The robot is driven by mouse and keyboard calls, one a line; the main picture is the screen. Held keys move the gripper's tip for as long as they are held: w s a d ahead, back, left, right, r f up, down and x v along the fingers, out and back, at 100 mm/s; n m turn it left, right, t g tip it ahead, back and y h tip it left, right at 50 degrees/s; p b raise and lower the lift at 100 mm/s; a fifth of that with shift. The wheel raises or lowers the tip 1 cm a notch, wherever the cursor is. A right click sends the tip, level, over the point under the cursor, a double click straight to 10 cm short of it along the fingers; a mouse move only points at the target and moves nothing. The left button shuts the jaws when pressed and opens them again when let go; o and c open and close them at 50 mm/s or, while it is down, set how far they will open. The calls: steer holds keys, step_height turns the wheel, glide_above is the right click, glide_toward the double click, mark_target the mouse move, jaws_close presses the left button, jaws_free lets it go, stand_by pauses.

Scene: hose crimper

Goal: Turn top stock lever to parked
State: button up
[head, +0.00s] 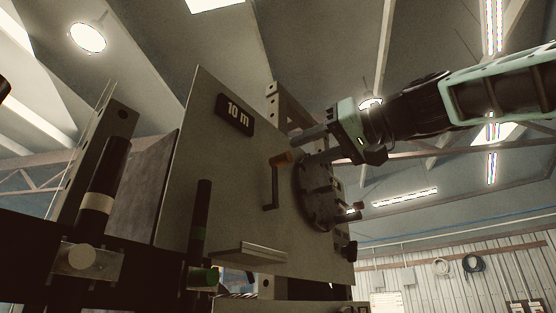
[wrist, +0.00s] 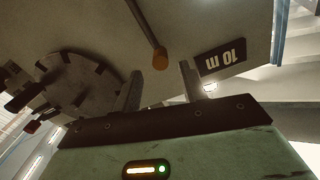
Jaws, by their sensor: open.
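A lever with a thin dark arm and an orange-brown knob (head: 283,158) is mounted on the face of the grey panel (head: 215,165), below and right of the "10 m" plate (head: 235,114). In the head view its arm hangs down from the knob. My gripper (head: 303,147) is open and empty, reaching in from the right. In the wrist view the orange knob (wrist: 160,59) appears between the two fingertips and ahead of them, with no clear contact. I cannot tell whether this lever is the top stock lever; no marking for parked is readable.
A round dark hub with several protruding pegs (head: 318,192) sits on the panel near my fingers; it also shows in the wrist view (wrist: 75,88). A small ledge (head: 248,252) projects below.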

mark_target(289, 157)
steer(key=p+x, duration=0.4)
steer(key=x, duration=0.3)
steer(key=shift+a+r, duration=0.1)
steer(key=shift+w+a, duration=0.3)
steer(key=shift+a, duration=0.05)
jaws_close()
